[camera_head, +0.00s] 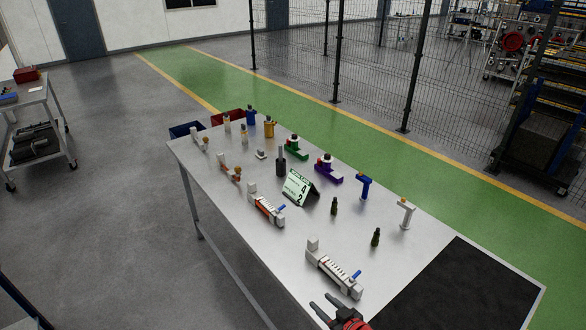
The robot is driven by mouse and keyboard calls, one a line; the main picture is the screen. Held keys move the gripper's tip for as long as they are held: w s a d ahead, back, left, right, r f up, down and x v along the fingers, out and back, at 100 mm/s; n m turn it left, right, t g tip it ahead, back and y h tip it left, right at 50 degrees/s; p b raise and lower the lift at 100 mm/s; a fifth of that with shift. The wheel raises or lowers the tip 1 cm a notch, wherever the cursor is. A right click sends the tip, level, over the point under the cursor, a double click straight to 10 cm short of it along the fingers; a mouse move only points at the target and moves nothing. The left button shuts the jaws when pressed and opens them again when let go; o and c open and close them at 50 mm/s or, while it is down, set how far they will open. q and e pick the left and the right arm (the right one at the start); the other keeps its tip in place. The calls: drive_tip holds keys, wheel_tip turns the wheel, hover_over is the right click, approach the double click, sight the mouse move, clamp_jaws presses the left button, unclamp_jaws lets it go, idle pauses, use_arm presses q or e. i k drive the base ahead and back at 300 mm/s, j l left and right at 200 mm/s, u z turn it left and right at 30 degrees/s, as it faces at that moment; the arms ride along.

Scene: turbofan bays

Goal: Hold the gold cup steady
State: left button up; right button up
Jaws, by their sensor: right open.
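A gold cup-like piece (269,130) stands upright near the far end of the long grey table, beside a blue one (250,118). It is small in view, so I cannot tell whether anything sits in it. My right gripper (323,303) shows at the bottom edge, over the near side of the table. Its dark fingers are apart and empty, far from the gold piece. The lower part of this gripper is cut off by the picture edge. My left gripper is not in view.
A white tool with a blue lever (335,270) lies closest to my right gripper. A green-and-white sign (298,188) stands mid-table among several small parts. A black mat (460,290) covers the right end. Red (228,117) and blue bins (186,130) sit at the far end.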

sight(269, 127)
drive_tip(key=i+j+z, duration=0.15)
drive_tip(key=i+j, duration=0.35)
drive_tip(key=i+j+z, duration=0.1)
drive_tip(key=i+j, duration=0.45)
drive_tip(key=i+j+z, duration=0.15)
drive_tip(key=i+j, duration=0.4)
drive_tip(key=i+j+z, duration=0.1)
drive_tip(key=i+j, duration=0.4)
drive_tip(key=j, duration=0.15)
drive_tip(key=i+j+z, duration=0.1)
drive_tip(key=i+j, duration=0.15)
drive_tip(key=i+j+z, duration=0.1)
drive_tip(key=i+j, duration=0.15)
drive_tip(key=j, duration=0.15)
drive_tip(key=i+j, duration=0.25)
drive_tip(key=j, duration=0.15)
drive_tip(key=i+j+z, duration=0.25)
drive_tip(key=i+j, duration=0.25)
drive_tip(key=j, duration=0.25)
